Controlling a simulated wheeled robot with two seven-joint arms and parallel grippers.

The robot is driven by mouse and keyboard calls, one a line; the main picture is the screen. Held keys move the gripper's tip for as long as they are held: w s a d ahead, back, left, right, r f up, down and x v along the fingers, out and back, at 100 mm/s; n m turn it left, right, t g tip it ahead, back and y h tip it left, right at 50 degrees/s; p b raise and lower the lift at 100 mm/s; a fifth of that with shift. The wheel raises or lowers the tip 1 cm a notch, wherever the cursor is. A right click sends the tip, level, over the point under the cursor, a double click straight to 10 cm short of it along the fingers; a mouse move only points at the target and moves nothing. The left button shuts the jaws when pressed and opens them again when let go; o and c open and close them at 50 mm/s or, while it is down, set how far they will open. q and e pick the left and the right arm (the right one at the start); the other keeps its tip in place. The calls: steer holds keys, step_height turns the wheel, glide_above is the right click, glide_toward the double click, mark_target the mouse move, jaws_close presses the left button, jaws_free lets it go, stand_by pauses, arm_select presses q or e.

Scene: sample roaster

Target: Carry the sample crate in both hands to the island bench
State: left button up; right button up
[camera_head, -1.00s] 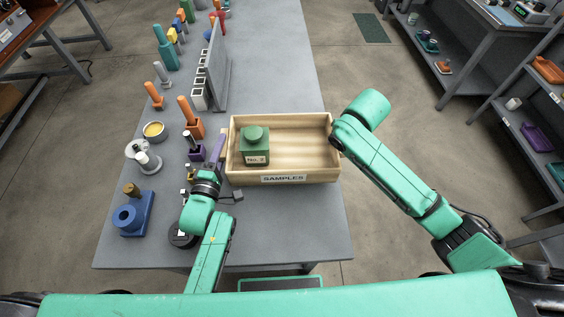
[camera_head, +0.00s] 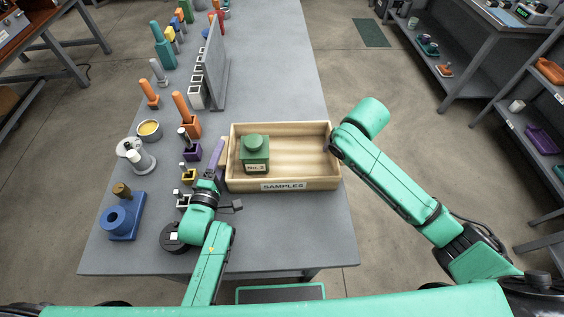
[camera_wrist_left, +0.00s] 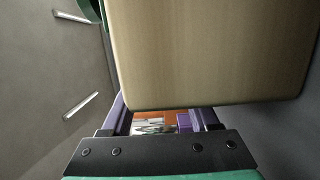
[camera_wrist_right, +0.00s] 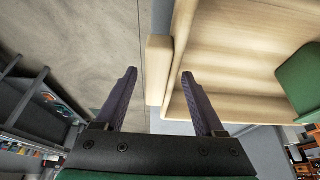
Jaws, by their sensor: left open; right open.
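The sample crate (camera_head: 310,184) is an open wooden box labelled SAMPLES on the grey bench. A green container marked No. 2 (camera_head: 255,154) stands in its left part. My left gripper (camera_head: 216,158) is open at the crate's left end. In the left wrist view, the crate's pale wood (camera_wrist_left: 210,50) fills the upper part and hides the fingertips. My right gripper (camera_wrist_right: 158,85) is open, with the crate's right end handle (camera_wrist_right: 158,68) showing between its fingers. In the head view my right arm hides that gripper. I cannot tell whether the fingers touch the wood.
Left of the crate are a blue holder (camera_head: 121,221), a yellow-filled bowl (camera_head: 149,130) and orange-handled tools (camera_head: 186,114). A grey upright rack (camera_head: 214,66) stands behind them. Bare bench (camera_head: 275,80) lies behind the crate. Shelves (camera_head: 455,85) stand at the right, across open floor.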

arm_select(q)
steer(key=v, duration=1.1)
steer(key=shift+s+a, duration=0.1)
steer(key=shift+s, duration=0.25)
arm_select(e)
steer(key=shift+r, duration=0.1)
steer(key=v, duration=1.2)
steer(key=shift+s+a, duration=0.1)
steer(key=shift+s, duration=0.05)
